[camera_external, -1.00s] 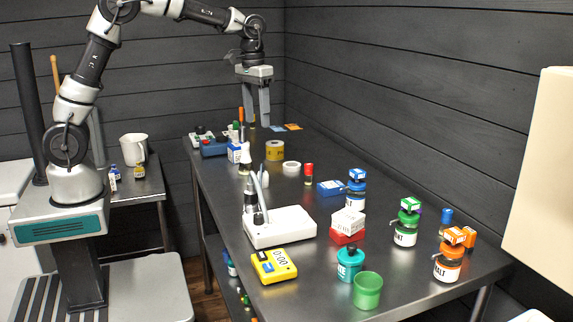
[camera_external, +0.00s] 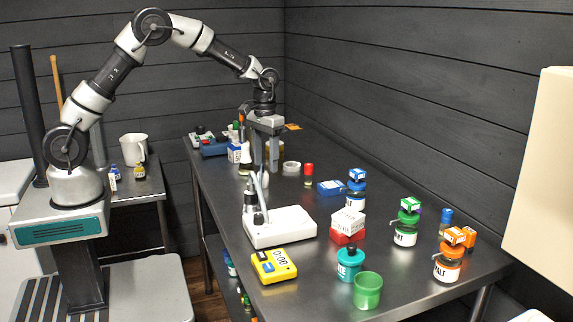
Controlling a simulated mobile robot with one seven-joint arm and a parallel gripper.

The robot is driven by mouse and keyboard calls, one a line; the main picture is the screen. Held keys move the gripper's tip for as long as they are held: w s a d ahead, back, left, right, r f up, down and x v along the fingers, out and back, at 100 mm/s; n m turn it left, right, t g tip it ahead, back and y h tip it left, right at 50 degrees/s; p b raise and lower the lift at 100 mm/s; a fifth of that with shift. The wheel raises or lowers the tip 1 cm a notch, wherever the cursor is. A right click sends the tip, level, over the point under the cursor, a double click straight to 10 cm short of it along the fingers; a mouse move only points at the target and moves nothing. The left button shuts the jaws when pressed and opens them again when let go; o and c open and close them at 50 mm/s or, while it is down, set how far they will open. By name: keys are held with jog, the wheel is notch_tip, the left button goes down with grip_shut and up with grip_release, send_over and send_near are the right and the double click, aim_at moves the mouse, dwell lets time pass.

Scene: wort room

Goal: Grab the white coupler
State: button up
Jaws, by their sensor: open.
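A small white upright piece (camera_external: 264,181), which looks like the white coupler, stands on the metal table just behind the white instrument with the upright probe. It is small in this view, so its exact shape is hard to tell. A white ring (camera_external: 291,167) lies flat a little to the right, and I cannot rule it out as the coupler. My gripper (camera_external: 265,171) points down with its two fingers apart and nothing between them. Its fingertips appear just above or around the top of the white piece; contact cannot be told.
The white instrument (camera_external: 282,229) stands in front of the gripper. A red-capped vial (camera_external: 308,173) and a blue box (camera_external: 330,188) stand right. Labelled jars, including a green-capped one (camera_external: 406,226), occupy the right side.

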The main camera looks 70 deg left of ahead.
aim_at(264, 172)
jog(key=f, duration=0.5)
jog(key=shift+s+f, duration=0.1)
jog(key=shift+s, duration=0.2)
jog(key=c, duration=1.1)
